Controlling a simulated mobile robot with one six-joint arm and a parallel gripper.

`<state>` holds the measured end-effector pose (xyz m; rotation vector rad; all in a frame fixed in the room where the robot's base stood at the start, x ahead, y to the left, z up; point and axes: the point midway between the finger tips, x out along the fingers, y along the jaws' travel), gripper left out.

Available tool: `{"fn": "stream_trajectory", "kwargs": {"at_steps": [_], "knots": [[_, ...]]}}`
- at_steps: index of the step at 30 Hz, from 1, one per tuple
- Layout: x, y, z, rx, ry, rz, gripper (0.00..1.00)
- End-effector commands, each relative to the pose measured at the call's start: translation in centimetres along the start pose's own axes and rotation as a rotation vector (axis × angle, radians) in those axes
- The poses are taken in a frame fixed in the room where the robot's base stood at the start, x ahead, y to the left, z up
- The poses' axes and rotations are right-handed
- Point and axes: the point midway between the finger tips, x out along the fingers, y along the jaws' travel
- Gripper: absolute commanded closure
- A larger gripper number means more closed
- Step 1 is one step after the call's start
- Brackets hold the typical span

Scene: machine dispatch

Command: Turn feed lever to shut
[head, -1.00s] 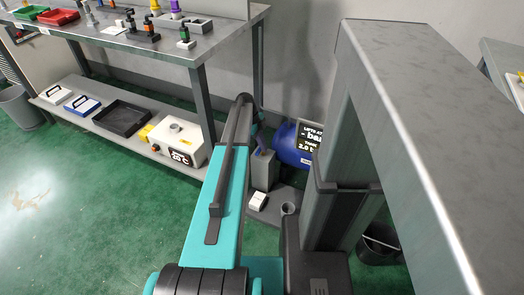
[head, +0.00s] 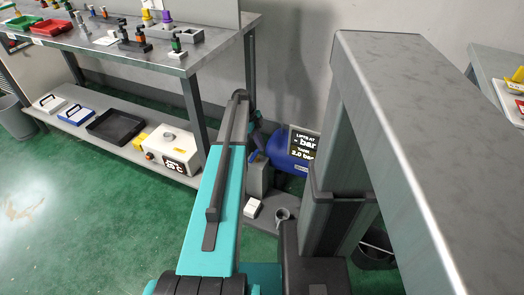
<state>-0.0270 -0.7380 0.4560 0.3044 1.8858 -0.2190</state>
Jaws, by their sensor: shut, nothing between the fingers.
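A small blue piece (head: 253,156), which may be the feed lever, shows at the top of a grey box (head: 258,176) beside the blue tank. It is small and partly hidden by my teal arm, so I cannot tell its angle. The blue tank (head: 281,149) lies behind it, with a black display (head: 304,146) reading "- bar" and "2.0 bar". My arm reaches forward to the left of the tank. Its far end is dark and bends down near the wall; my gripper is hidden from this view.
A grey bench (head: 150,59) with several small fixtures stands at left; its lower shelf holds a black tray (head: 116,122) and a white heater-like box (head: 172,147). A white block (head: 252,208) and grey cup (head: 282,215) sit beside my arm. Green floor is open at left.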

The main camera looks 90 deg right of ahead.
Motion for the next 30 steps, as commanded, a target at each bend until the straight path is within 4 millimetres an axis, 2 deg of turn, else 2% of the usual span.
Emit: {"fn": "stream_trajectory", "kwargs": {"at_steps": [3,9,30], "knots": [[-1.9,0.0,0.1,-0.002,-0.001,-0.003,1.00],[-3.4,0.0,0.2,-0.003,0.000,-0.001,1.00],[-3.4,0.5,0.7,-0.017,-0.001,0.005,1.00]]}}
